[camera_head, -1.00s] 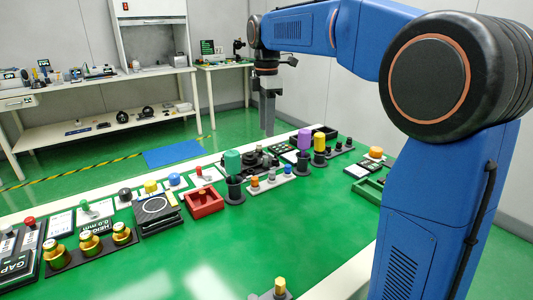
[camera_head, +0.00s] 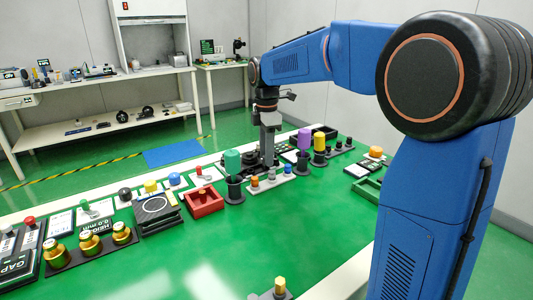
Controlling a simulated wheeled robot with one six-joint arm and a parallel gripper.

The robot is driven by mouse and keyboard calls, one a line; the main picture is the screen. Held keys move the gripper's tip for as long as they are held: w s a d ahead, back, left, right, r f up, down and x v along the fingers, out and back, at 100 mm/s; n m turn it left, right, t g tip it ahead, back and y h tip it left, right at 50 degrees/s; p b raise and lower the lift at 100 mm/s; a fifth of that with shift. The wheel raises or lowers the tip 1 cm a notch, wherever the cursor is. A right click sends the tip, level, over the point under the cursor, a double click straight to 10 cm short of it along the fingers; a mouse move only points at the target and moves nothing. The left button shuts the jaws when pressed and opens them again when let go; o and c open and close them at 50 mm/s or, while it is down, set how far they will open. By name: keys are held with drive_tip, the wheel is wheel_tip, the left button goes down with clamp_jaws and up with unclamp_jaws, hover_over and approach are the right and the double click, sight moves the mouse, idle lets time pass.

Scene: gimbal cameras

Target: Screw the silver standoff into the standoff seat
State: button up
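My gripper (camera_head: 268,158) points straight down over a dark fixture (camera_head: 250,162) at the far side of the green table. Its grey fingers reach down to the fixture's level, and their tips are partly lost among the dark parts. I cannot tell whether the fingers are open or shut, or whether they hold anything. I cannot make out the silver standoff for certain at this size. A brass-coloured hex piece (camera_head: 280,286) stands on a grey base at the near edge. I cannot tell which part is the standoff seat.
A teal-topped holder (camera_head: 232,168), a purple-topped holder (camera_head: 304,142) and a light strip with small knobs (camera_head: 270,181) stand close around my gripper. A red tray (camera_head: 204,200) is to the left, a green tray (camera_head: 367,191) to the right. The table's middle (camera_head: 260,230) is clear.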

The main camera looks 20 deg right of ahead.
clamp_jaws()
drive_tip(key=m, duration=0.4)
drive_tip(key=shift+m, duration=0.3)
idle(0.6)
drive_tip(key=m, duration=0.4)
drive_tip(key=shift+s+f+m, duration=0.1)
drive_tip(key=shift+s+m, duration=0.05)
drive_tip(key=shift+m, duration=0.15)
idle(0.4)
unclamp_jaws()
drive_tip(key=shift+a, duration=0.1)
